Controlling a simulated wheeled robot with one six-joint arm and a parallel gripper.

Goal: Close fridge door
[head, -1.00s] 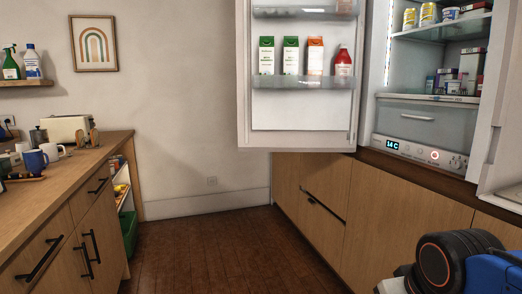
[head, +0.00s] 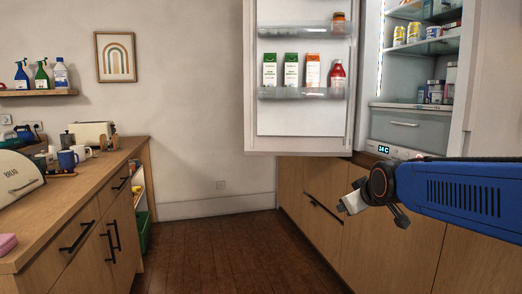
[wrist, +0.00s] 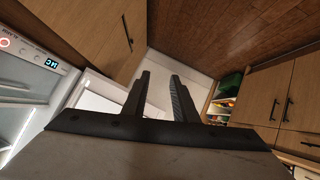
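The fridge door (head: 300,125) is white and stands wide open in the head view, its inner side with two clear shelves facing me. The fridge body (head: 405,92) is open to its right, with lit shelves and a drawer. My gripper (head: 366,207) is in front of the wooden cabinets, below and right of the door's lower edge, apparently apart from it. In the wrist view my gripper (wrist: 160,80) has its two dark fingers apart with nothing between them. The fridge's control panel (wrist: 50,63) shows at the left there.
Cartons and a red bottle (head: 338,74) stand on the door's lower shelf, and a jar (head: 339,22) on the upper one. A wooden counter (head: 105,165) with mugs and a toaster runs along the left. The dark wooden floor (head: 215,245) between counter and cabinets is clear.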

